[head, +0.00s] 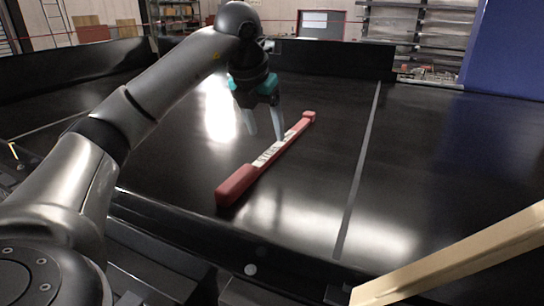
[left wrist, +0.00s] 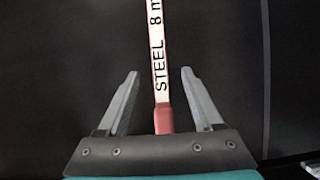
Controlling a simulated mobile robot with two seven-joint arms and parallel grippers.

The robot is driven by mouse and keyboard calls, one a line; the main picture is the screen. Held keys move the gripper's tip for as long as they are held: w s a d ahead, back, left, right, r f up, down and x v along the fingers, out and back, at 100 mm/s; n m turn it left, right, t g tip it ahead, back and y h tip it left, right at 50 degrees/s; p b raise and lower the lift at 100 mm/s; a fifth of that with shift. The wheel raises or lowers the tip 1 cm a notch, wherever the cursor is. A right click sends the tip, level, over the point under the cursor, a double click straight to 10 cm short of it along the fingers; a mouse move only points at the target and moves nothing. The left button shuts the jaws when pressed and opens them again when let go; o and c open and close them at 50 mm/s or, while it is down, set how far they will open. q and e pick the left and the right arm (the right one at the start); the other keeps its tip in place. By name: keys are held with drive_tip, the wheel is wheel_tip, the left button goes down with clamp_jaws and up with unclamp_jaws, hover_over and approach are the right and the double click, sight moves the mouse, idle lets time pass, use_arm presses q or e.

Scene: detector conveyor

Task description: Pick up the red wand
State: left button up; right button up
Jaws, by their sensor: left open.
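The red wand (head: 236,184) lies on the black conveyor belt in the head view, slanting from near left to far right. It has a thick red near end, a white lettered middle and a red far end. My left gripper (head: 264,124) is open above the wand's middle to far part. In the left wrist view, the wand's white strip (left wrist: 158,50), lettered "STEEL 8 m", runs between the two open fingers (left wrist: 158,98), which stand apart from it on both sides. A red part shows near the palm. My right gripper is not in view.
The black belt (head: 420,150) is clear around the wand, with a grey line (head: 362,160) to its right. A low black wall (head: 335,58) stands at the back. A pale beam (head: 460,255) crosses the lower right. Shelves (head: 425,35) stand beyond.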

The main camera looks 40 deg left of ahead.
sight(271, 152)
use_arm(q)
drive_tip(key=shift+x, duration=3.15)
drive_tip(key=shift+a, duration=0.1)
drive_tip(key=shift+s, duration=0.1)
drive_tip(key=shift+c, duration=0.2)
clamp_jaws()
drive_tip(key=shift+r, duration=0.1)
